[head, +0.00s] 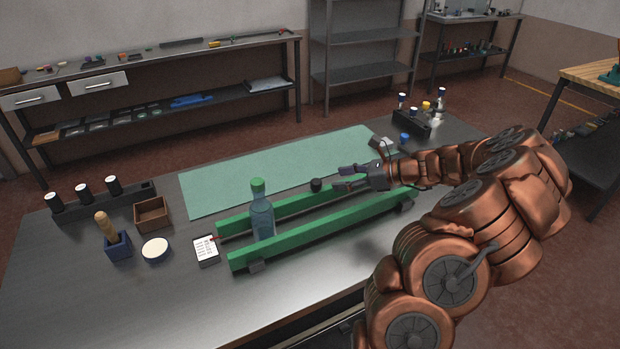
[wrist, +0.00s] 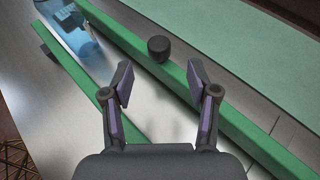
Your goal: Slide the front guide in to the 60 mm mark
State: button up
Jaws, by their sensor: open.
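The front guide (head: 325,229) is a long green rail on the steel bench, with a dark foot near each end. A second green rail (head: 290,212) runs behind it and carries a black knob (head: 316,184); the knob also shows in the wrist view (wrist: 159,48). A bluish bottle (head: 262,217) with a green cap stands upright between the rails. My gripper (head: 338,177) is open and empty, its fingers pointing left toward the knob, apart from it. In the wrist view my gripper (wrist: 160,82) hangs above the gap between the rails. I cannot make out a 60 mm mark.
A white printed card (head: 206,250) lies at the rails' left end. A wooden box (head: 152,216), a blue brush holder (head: 117,247) and a round dish (head: 156,250) stand further left. A green mat (head: 230,183) lies behind the rails. The bench front is clear.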

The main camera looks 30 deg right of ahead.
aim_at(319, 182)
jog(key=p+x, duration=0.1)
jog(key=x, duration=0.5)
jog(key=shift+w+a+p, duration=0.15)
jog(key=shift+a+p, duration=0.15)
jog(key=shift+p, duration=0.1)
jog(key=shift+x, duration=0.9)
jog(key=shift+c, duration=0.4)
grip_shut()
